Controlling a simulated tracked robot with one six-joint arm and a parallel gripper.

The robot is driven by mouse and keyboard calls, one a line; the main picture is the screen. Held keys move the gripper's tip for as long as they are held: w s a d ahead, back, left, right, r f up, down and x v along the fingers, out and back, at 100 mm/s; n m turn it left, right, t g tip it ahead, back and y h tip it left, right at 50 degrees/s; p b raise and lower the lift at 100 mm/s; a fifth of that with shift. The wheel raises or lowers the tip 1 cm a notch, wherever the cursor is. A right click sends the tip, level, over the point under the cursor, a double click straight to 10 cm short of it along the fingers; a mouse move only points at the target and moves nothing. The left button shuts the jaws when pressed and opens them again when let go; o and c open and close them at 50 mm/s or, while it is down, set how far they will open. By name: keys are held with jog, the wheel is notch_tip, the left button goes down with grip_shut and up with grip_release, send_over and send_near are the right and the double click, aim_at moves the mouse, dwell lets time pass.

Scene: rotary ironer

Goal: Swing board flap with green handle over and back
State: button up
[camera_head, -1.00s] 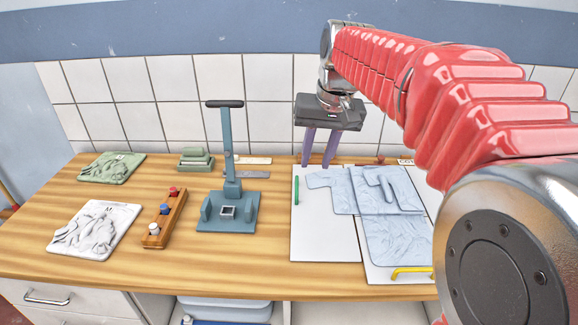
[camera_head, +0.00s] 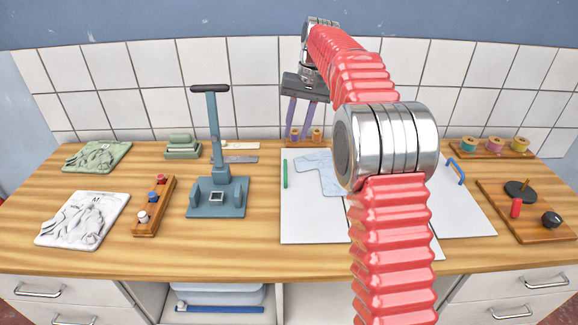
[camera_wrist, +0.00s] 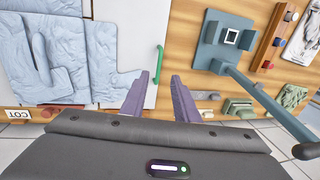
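The white folding board (camera_head: 312,225) lies flat on the wooden counter. Its left flap carries the green handle (camera_head: 286,173), which also shows upright in the wrist view (camera_wrist: 160,62). A light blue garment (camera_head: 314,168) lies across the board; my arm hides much of it in the head view. My gripper (camera_head: 299,136) is open and empty, above the back edge of the board. In the wrist view its two purple fingers (camera_wrist: 159,75) point toward the green handle, which shows between their tips. I cannot tell how high above it they are.
A blue-grey press with a tall lever (camera_head: 214,130) stands left of the board. A wooden rack of bottles (camera_head: 154,207) and folded cloths (camera_head: 84,219) lie farther left. A blue handle (camera_head: 456,171) is on the board's right. Thread spools (camera_head: 495,144) and a small tray (camera_head: 525,211) are at right.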

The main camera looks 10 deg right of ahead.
aim_at(286, 172)
jog(key=shift+f, duration=0.1)
dwell(0.3)
jog(key=a+f, duration=0.1)
jog(key=f, duration=0.8)
jog(key=a+f, duration=0.1)
jog(key=f, duration=0.3)
jog(key=shift+w+a+f, duration=0.2)
jog(key=shift+w+a, duration=0.1)
jog(key=shift+a, duration=0.05)
grip_shut()
jog(key=shift+d, duration=0.25)
jog(key=shift+a+r, duration=0.1)
jog(key=shift+a, duration=0.05)
